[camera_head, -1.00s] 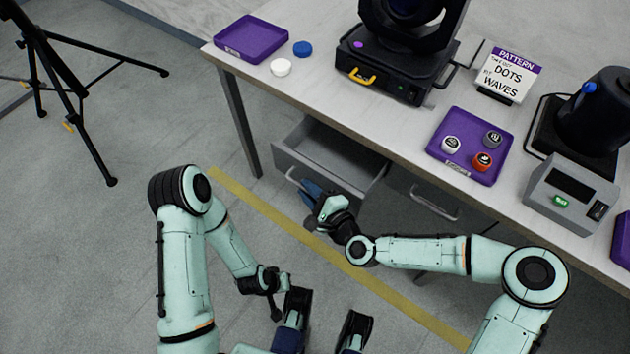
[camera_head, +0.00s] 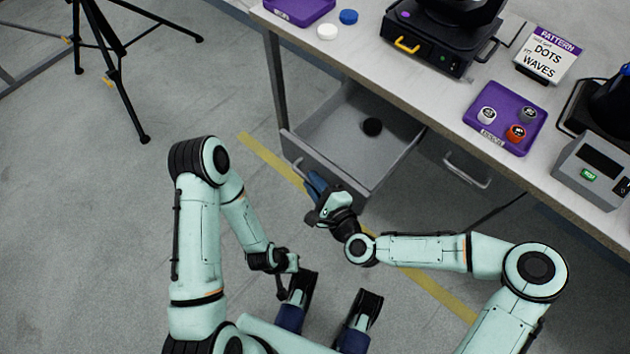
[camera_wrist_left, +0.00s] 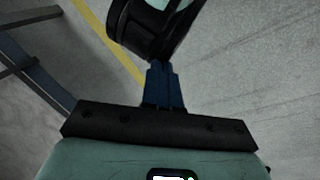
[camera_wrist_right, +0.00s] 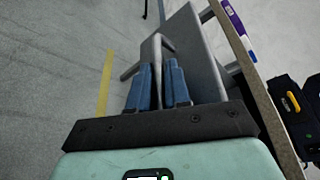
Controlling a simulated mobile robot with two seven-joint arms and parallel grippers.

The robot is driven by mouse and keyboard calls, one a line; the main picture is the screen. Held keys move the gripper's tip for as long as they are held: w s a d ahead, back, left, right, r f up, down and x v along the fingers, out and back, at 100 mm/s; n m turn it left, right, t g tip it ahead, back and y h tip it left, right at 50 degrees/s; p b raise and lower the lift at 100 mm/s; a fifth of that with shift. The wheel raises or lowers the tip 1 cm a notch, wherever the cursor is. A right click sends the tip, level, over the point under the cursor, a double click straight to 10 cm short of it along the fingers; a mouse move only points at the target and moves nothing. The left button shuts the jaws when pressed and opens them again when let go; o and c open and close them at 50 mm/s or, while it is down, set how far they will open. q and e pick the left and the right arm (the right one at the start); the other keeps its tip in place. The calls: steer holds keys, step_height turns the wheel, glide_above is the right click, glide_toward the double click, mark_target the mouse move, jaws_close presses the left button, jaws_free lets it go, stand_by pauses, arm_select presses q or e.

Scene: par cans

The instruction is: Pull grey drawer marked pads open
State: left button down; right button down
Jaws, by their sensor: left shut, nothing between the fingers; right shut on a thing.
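The grey drawer (camera_head: 352,150) under the workbench is pulled well out, with its inside showing. Its label does not show. The right wrist view shows the blue fingers (camera_wrist_right: 158,88) around the handle bar (camera_wrist_right: 156,48), with the drawer (camera_wrist_right: 197,50) beyond. My left gripper is shut and empty, low over the floor left of my body; its blue fingers (camera_wrist_left: 163,85) show together in the left wrist view.
A second closed drawer (camera_head: 450,160) is to the right. The bench top (camera_head: 400,95) holds a purple tray (camera_head: 505,118) with jars, a stage light (camera_head: 430,50), a sign (camera_head: 547,55) and a grey box (camera_head: 597,170). A tripod (camera_head: 112,75) stands left. Floor before the drawer is clear.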

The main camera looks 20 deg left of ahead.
steer(key=c, duration=1.4)
jaws_free()
steer(key=shift+c, duration=0.2)
